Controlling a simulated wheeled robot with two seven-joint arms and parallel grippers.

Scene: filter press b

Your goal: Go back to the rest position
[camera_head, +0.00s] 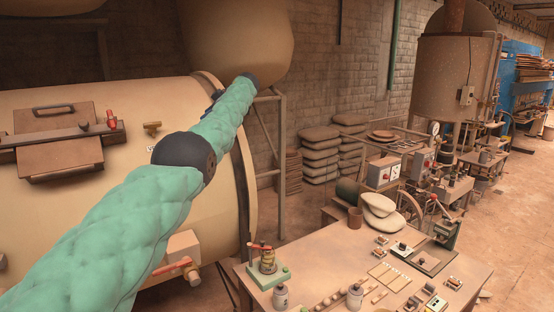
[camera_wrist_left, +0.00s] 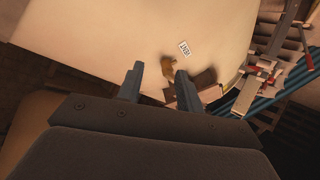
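My left arm, in a green padded sleeve with a dark joint, reaches in from the lower left in the head view and crosses in front of the large cream tank (camera_head: 120,100). Its far end is up by the tank's right end; the fingers cannot be made out clearly there. In the left wrist view my left gripper (camera_wrist_left: 158,75) has its two dark fingers apart with nothing held between them. A brass fitting (camera_wrist_left: 168,67) and a small white label (camera_wrist_left: 185,48) on the tank show beyond the fingertips; the fitting also shows in the head view (camera_head: 152,128). My right gripper is not in view.
A metal stand (camera_head: 280,150) is beside the tank, with stacked sacks (camera_head: 320,150) behind. Open floor (camera_head: 520,210) lies at far right.

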